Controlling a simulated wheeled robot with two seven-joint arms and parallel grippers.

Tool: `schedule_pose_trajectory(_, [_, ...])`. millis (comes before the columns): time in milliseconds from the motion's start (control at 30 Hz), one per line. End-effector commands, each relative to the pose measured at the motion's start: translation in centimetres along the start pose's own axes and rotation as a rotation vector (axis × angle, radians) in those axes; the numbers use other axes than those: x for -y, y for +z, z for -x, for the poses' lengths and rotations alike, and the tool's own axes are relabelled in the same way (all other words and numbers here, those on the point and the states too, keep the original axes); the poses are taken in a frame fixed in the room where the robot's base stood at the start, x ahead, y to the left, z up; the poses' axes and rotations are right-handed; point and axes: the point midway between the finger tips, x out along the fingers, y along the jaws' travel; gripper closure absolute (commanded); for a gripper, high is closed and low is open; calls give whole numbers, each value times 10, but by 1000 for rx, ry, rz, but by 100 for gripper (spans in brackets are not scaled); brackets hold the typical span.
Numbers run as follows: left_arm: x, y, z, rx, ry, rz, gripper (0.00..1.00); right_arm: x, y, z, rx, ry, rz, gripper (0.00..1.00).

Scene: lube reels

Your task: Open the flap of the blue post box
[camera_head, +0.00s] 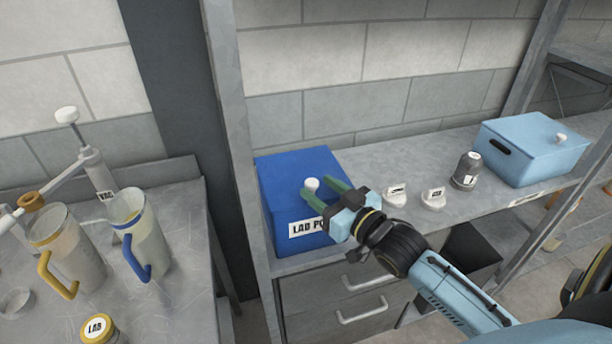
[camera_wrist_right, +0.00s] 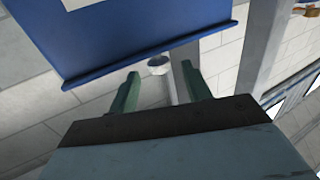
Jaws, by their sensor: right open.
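The blue post box (camera_head: 291,172) stands on the shelf at its left end, with a white label on its front that is partly covered by my right gripper. A white round knob (camera_head: 312,184) sits on the box near the top front edge. My right gripper (camera_head: 322,193) is open, its green fingers reaching over the box toward the knob. In the right wrist view the box (camera_wrist_right: 120,38) fills the upper left, and the knob (camera_wrist_right: 158,65) lies ahead, between and beyond the two fingertips (camera_wrist_right: 160,74). I cannot tell whether the fingers touch it. My left gripper is out of view.
Two small white labelled pieces (camera_head: 433,198), a dark-topped bottle (camera_head: 466,171) and a light blue box (camera_head: 533,148) stand right on the shelf. A grey upright (camera_head: 238,140) borders the blue box on the left. Drawers (camera_head: 345,295) are below. Jugs (camera_head: 140,235) stand on the left bench.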

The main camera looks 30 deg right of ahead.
Motion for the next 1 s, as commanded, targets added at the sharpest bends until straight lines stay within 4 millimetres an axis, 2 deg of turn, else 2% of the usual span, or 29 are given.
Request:
schedule_pose_trajectory(100, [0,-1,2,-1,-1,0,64,0,-2,-21,-3,0,0,51])
schedule_pose_trajectory(300, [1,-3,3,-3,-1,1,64,0,0,-44,-1,0,0,51])
schedule_pose_trajectory(500, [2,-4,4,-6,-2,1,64,0,0,-53,0,0,0,51])
schedule_pose_trajectory(733, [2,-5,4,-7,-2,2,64,0,0,-53,0,0,0,51])
schedule_pose_trajectory(1000, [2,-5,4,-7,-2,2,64,0,0,-53,0,0,0,85])
